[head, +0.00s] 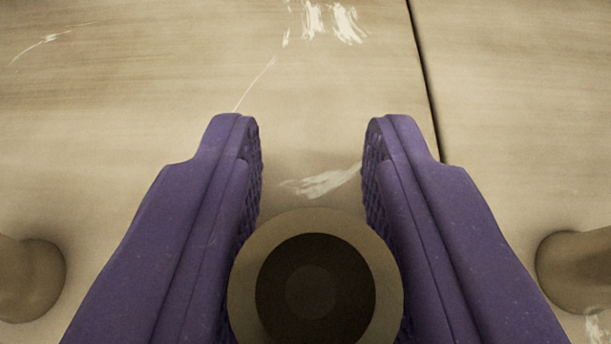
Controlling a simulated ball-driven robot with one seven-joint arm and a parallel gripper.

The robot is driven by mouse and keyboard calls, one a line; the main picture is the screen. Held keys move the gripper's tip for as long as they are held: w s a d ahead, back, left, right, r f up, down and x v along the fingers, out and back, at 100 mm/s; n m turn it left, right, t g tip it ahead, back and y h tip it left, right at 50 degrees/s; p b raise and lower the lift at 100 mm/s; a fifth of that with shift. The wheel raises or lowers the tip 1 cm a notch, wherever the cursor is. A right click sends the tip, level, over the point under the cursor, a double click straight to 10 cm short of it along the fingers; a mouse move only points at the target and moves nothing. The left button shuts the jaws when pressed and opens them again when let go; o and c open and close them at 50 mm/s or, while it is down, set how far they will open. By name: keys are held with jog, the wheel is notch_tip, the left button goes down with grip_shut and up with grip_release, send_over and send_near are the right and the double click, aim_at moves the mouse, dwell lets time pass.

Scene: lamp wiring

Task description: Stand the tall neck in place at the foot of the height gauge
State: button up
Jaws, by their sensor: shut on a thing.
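My gripper (312,145) shows in the head view as two purple fingers with ridged inner pads. It is shut on a round tan piece (250,262) with a dark, hollow-looking centre, seen end-on at the bottom middle. This may be the tall neck, but only its near end shows, so its length and its far end are hidden. The fingers press on its left and right sides. I cannot tell how high it is above the surface. I do not see the height gauge in this view.
A worn tan wooden surface (130,90) fills the background, with pale scuffs (332,22) and a dark seam (424,75) at the upper right. Rounded brownish shapes stand at the left edge (30,278) and right edge (575,270). The surface beyond the fingertips is clear.

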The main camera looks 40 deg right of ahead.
jog(key=shift+d, duration=0.1)
jog(key=shift+f, duration=0.1)
jog(key=o, duration=1)
jog(key=shift+o, duration=0.2)
